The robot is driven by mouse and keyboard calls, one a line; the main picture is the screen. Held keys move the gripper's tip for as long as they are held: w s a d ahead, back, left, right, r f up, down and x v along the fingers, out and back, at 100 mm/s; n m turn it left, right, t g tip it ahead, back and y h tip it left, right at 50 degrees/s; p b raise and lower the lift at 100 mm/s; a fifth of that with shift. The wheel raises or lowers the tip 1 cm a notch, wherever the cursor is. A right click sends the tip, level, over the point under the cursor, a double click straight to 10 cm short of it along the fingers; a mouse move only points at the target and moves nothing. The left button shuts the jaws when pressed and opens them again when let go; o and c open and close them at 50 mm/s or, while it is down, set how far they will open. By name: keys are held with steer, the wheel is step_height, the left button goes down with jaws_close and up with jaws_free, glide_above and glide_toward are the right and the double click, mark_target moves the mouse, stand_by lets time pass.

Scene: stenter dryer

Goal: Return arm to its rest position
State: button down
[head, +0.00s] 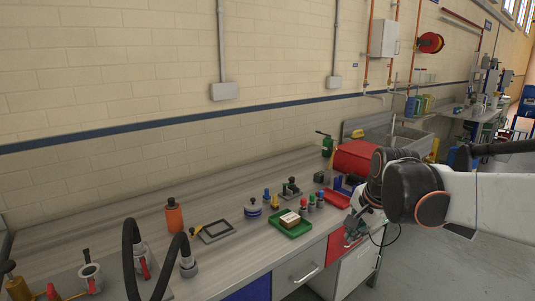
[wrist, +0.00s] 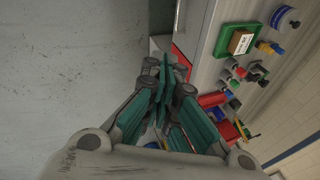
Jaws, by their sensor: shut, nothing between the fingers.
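My arm reaches in from the right of the head view, with its white and dark links beside the front edge of the workbench (head: 148,214). My gripper (head: 357,222) hangs at the bench's front edge, in front of the red and white cabinet fronts, and is partly hidden by the wrist. In the wrist view my gripper (wrist: 165,80) has its teal fingers together with nothing between them. Grey floor lies to the left of the fingers, and the bench edge lies to the right.
A green tray (head: 299,230) holding a small box stands on the bench near my wrist. An orange bottle (head: 174,217) and black hoses (head: 129,262) stand left. Floor at the right (head: 470,262) is clear.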

steer(key=s+a+f+n+t, duration=0.1)
steer(key=s+n, duration=0.5)
steer(key=s, duration=0.5)
steer(key=s+a+f+n+t, duration=0.1)
steer(key=s+n, duration=0.5)
steer(key=s, duration=0.5)
steer(key=shift+s+a+f+n+h, duration=0.2)
steer(key=shift+s+f+n+h, duration=0.1)
steer(key=shift+f+n, duration=0.1)
steer(key=c, duration=2.4)
jaws_free()
